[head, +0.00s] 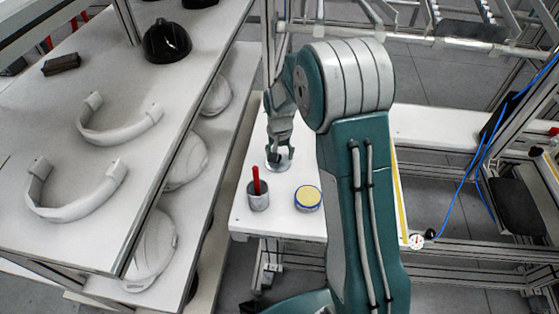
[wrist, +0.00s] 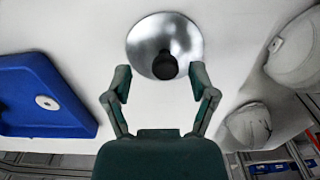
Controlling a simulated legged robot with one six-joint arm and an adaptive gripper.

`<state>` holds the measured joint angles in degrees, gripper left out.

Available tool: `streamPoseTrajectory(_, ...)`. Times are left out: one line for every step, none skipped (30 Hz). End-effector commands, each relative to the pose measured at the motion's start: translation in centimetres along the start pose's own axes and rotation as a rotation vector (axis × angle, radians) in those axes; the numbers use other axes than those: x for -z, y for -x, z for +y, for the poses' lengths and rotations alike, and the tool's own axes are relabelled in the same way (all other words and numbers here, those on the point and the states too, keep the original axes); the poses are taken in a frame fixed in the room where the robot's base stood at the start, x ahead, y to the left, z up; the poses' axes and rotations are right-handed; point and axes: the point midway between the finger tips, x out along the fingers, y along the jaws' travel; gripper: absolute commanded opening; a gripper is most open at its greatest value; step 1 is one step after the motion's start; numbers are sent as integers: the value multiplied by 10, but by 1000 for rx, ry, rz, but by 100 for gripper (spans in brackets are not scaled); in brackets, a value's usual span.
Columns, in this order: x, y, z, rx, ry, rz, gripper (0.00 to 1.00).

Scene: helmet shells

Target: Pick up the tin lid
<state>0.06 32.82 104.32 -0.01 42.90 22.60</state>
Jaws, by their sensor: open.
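The tin lid (wrist: 150,32) is a round, shiny metal disc with a black knob (wrist: 166,66), lying flat on the white table. In the head view the lid (head: 277,168) shows partly under my gripper (head: 279,153), which points down at it. In the wrist view my gripper (wrist: 161,82) is open and empty. Its two fingertips are spread to either side, near the lid's lower edge in the picture, with the knob between and slightly beyond them. I cannot tell the exact height of the fingertips above the lid.
A grey cup (head: 258,202) with a red stick and a yellow-topped tin (head: 308,198) stand on the table near the lid. A blue tray (wrist: 40,100) lies at left in the wrist view. A shelf (head: 110,190) with white helmet shells (head: 187,160) stands left of the table.

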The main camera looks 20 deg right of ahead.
Motion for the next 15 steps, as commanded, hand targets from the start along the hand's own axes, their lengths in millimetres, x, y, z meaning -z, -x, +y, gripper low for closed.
streamPoseTrajectory(0,-8,0,-1,1,-2,73)
streamPoseTrajectory(0,-11,-1,-1,1,-1,73)
streamPoseTrajectory(0,-14,-1,-1,1,0,73)
streamPoseTrajectory(0,-16,-1,-1,1,1,73)
streamPoseTrajectory(0,-17,-1,0,1,1,73)
streamPoseTrajectory(0,-17,-1,0,1,2,73)
streamPoseTrajectory(0,-17,-1,0,1,2,73)
streamPoseTrajectory(0,-17,-1,0,1,2,73)
streamPoseTrajectory(0,-17,-1,0,1,2,73)
streamPoseTrajectory(0,-17,-1,0,1,2,73)
streamPoseTrajectory(0,-17,-1,0,1,2,73)
streamPoseTrajectory(0,-17,0,1,1,2,64)
streamPoseTrajectory(0,-17,0,1,1,1,51)
streamPoseTrajectory(0,-17,0,1,0,1,38)
streamPoseTrajectory(0,-17,0,1,0,1,20)
